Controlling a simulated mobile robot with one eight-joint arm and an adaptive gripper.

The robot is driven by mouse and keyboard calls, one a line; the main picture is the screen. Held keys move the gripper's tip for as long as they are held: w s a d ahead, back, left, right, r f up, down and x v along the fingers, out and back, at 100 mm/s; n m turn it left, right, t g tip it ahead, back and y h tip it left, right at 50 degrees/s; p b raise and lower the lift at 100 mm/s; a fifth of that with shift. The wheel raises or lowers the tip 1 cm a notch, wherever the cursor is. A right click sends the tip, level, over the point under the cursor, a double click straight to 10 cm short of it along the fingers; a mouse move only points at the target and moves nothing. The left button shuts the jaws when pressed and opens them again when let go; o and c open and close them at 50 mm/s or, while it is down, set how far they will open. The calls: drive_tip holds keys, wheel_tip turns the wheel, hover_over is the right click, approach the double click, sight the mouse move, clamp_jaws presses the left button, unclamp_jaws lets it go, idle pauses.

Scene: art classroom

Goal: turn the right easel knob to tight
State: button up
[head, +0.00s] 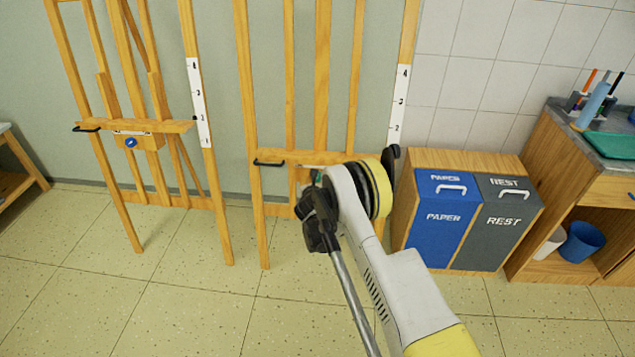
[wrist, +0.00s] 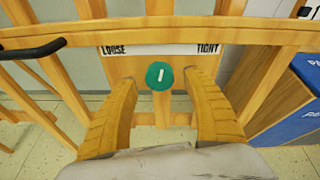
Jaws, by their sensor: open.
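The right easel's knob (wrist: 160,76) is a round green disc with a short white mark, on a wooden block below a strip (wrist: 160,49) reading LOOSE at left and TIGHT at right. The mark stands nearly upright, its top leaning slightly right. My gripper (wrist: 158,82) is open, one yellow finger on each side of the knob. In the head view, the right easel (head: 240,110) stands behind my arm, which hides most of the knob area and my fingers.
A black handle (wrist: 35,50) sticks out at the left of the easel's ledge. Left of it stands another easel (head: 88,70) with a blue knob (head: 131,142). Blue PAPER (head: 440,235) and grey REST (head: 500,245) bins stand close at right. The floor at front left is clear.

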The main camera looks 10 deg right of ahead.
drive_tip(key=shift+b+x, duration=0.3)
drive_tip(key=shift+x, duration=1.05)
drive_tip(key=c, duration=1.2)
drive_tip(key=shift+o, duration=0.2)
drive_tip(key=shift+m, duration=0.3)
drive_tip(key=m+y, duration=0.1)
drive_tip(key=m, duration=0.2)
drive_tip(key=shift+m+t, duration=0.3)
drive_tip(key=shift+t, duration=0.1)
drive_tip(key=shift+m+t+y, duration=0.3)
drive_tip(key=shift+m+y, duration=0.2)
drive_tip(key=shift+m, duration=1.4)
drive_tip(key=shift+a+r, duration=0.1)
